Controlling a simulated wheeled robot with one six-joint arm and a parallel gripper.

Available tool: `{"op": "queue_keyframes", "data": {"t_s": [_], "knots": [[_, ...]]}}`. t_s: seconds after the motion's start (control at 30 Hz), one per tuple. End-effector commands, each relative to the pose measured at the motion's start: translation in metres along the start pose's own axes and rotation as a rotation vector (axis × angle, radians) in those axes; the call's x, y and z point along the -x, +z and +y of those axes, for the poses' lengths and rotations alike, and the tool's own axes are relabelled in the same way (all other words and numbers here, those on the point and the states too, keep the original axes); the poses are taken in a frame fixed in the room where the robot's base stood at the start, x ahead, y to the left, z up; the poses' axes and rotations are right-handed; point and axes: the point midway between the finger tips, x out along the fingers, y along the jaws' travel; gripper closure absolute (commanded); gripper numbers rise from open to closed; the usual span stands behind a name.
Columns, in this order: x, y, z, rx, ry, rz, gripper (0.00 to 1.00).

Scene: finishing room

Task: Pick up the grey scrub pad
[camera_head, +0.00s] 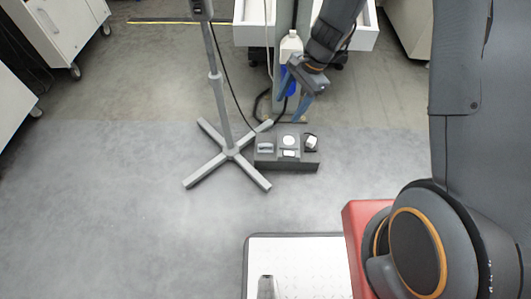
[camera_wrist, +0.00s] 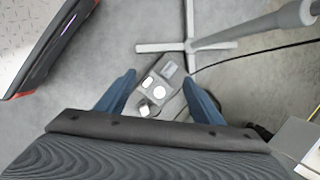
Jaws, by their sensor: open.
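A low dark grey box (camera_head: 290,166) stands on the floor beside the foot of a pole stand, and it also shows in the wrist view (camera_wrist: 177,101). A small grey piece that looks like the scrub pad (camera_head: 265,148) lies at the left of its top; in the wrist view this piece (camera_wrist: 168,70) is at the far end. My gripper (camera_head: 288,108) is open and empty, above and behind the box in the head view. In the wrist view its blue fingers (camera_wrist: 160,76) frame the box, with a gap below them.
A white disc (camera_head: 289,141), a small white block (camera_head: 289,153) and a white-and-dark item (camera_head: 311,142) share the box top. The grey pole stand (camera_head: 231,151) spreads its feet close by. A white bottle (camera_head: 291,46) stands behind my gripper.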

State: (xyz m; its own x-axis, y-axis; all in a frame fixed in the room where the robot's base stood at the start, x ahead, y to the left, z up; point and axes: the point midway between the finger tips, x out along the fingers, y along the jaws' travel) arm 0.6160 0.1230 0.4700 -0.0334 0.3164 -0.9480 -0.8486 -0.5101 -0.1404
Motion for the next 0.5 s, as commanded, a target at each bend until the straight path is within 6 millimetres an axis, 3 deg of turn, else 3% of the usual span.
{"op": "queue_keyframes", "data": {"t_s": [0.03, 0.2, 0.4, 0.5], "knots": [[-0.04, -0.013, -0.007, -0.055, -0.002, -0.01, 0.39], [-0.132, -0.043, -0.029, -0.244, -0.023, -0.033, 0.39], [-0.221, -0.071, -0.045, -0.436, -0.042, -0.051, 0.39], [-0.249, -0.079, -0.048, -0.498, -0.047, -0.055, 0.39]]}}
